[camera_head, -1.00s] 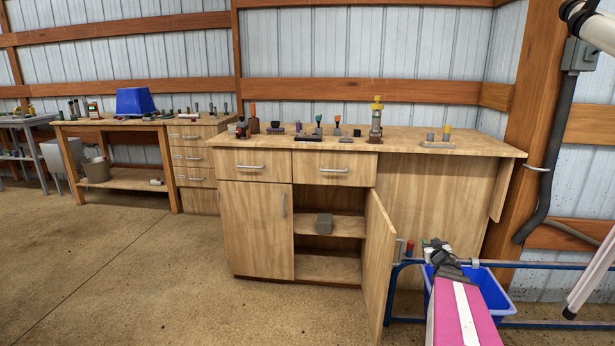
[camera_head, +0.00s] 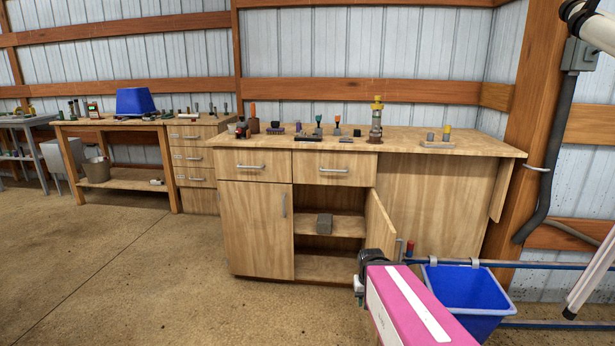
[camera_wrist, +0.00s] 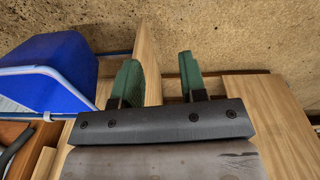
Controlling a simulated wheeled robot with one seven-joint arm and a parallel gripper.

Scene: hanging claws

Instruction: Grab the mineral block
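The grey mineral block (camera_head: 324,224) sits on the middle shelf (camera_head: 342,228) of the open cabinet in the head view. The cabinet door (camera_head: 380,228) stands swung out on the right. My gripper (camera_head: 360,284) is low in front of the cabinet, at the door's outer edge, apart from the block. In the wrist view my gripper's two green fingers (camera_wrist: 159,80) are spread with no object held. The door's edge (camera_wrist: 148,50) shows close to the left finger; I cannot tell whether they touch. The block cannot be made out in the wrist view.
A blue bin (camera_head: 468,297) hangs on a blue rail (camera_head: 545,265) right of the door; it also shows in the wrist view (camera_wrist: 45,75). The workbench top (camera_head: 290,140) holds several small tools. The floor (camera_head: 170,275) left of the cabinet is clear.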

